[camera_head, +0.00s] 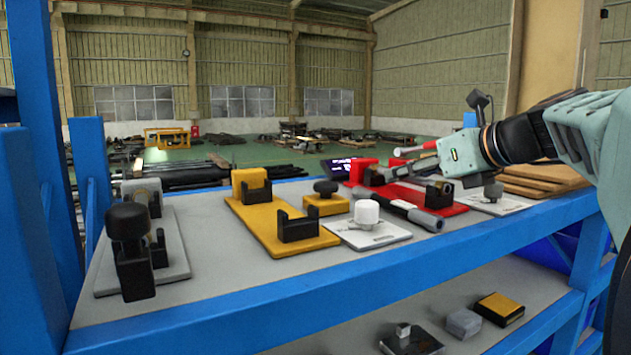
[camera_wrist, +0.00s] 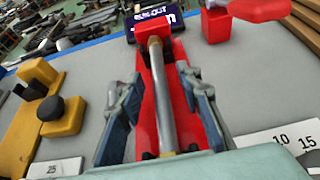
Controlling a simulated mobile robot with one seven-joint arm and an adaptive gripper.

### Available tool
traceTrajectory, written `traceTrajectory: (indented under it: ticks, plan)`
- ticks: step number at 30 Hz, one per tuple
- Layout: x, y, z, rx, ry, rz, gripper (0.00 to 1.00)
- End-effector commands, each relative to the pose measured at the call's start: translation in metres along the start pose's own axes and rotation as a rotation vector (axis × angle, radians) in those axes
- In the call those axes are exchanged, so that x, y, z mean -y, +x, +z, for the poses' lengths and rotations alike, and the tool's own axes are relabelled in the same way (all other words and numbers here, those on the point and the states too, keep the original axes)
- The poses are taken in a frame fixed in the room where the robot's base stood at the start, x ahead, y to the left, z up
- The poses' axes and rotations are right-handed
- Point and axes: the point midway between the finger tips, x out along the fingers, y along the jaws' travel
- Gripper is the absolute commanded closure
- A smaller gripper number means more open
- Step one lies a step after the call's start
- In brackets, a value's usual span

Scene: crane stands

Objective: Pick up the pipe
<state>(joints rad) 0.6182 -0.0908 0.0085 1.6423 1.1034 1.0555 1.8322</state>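A grey metal pipe (camera_wrist: 162,95) lies lengthwise along a red stand (camera_wrist: 146,108) in the wrist view. Its far end sits at the stand's upright red block. My gripper (camera_wrist: 158,80) is open, with one grey-blue finger on each side of the pipe and gaps between. In the head view my gripper (camera_head: 376,177) is low over the red stand. The pipe's near end is hidden by my gripper body in the wrist view.
A yellow stand (camera_head: 322,238) and a grey stand with black clamp parts (camera_head: 172,262) stand to the left. White plates with weights (camera_head: 367,235) lie near the pipe. A dark display (camera_wrist: 160,24) is behind the red stand. Blue shelf posts (camera_head: 45,120) rise at left.

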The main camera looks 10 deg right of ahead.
Motion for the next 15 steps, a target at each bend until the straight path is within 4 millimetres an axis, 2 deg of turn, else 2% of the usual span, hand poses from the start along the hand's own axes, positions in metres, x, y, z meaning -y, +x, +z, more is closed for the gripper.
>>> traceTrajectory:
  ticks: [4, 13, 15]
  plan:
    - [0.0001, -0.0006, 0.001, 0.0, 0.0, 0.0, 0.68]
    - [0.0, -0.0005, 0.0009, 0.0, 0.0, 0.0, 1.0]
    - [0.0, -0.0004, 0.0009, 0.0, 0.0, 0.0, 1.0]
